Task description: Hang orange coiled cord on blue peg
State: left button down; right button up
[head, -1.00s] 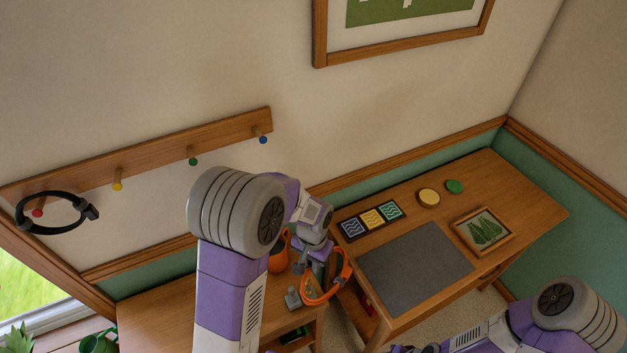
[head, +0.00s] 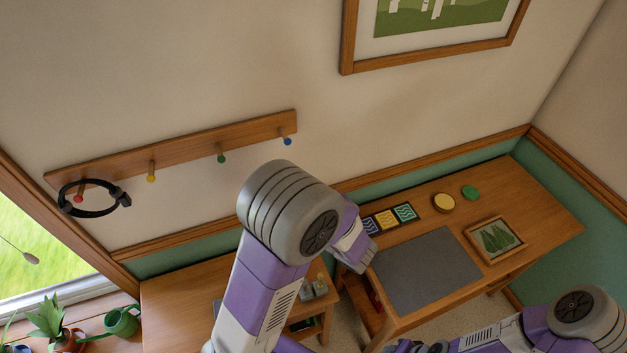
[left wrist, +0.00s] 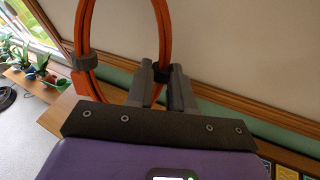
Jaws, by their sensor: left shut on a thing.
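The blue peg (head: 287,141) is at the right end of a wooden wall rail (head: 200,147) and is bare. The orange coiled cord (left wrist: 87,50) is a loop with a grey tie in the left wrist view. My left gripper (left wrist: 163,75) is shut on the loop's right side, and the loop stands up beyond the fingers. Its top is cut off by the picture edge. In the head view my left arm is below and in front of the peg; it hides the gripper and cord. My right gripper is out of view.
A black loop (head: 95,205) hangs on the red peg (head: 79,198) at the rail's left. The yellow peg (head: 151,177) and green peg (head: 221,158) are bare. A wooden desk (head: 535,215) stands right, with a low cabinet (head: 175,290) below the rail.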

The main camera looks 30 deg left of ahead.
pick_arm(q)
jog(key=w+d+r+m+t+p, duration=0.1)
jog(key=w+d+r+m+t, duration=0.35)
jog(key=r+t, duration=0.35)
jog(key=f+b+x, duration=0.2)
jog(key=x, duration=0.9)
jog(key=shift+f, duration=0.2)
dwell(0.6)
jog(key=shift+a+m, duration=0.1)
jog(key=shift+m, duration=0.15)
jog(key=c, duration=0.9)
grip_release()
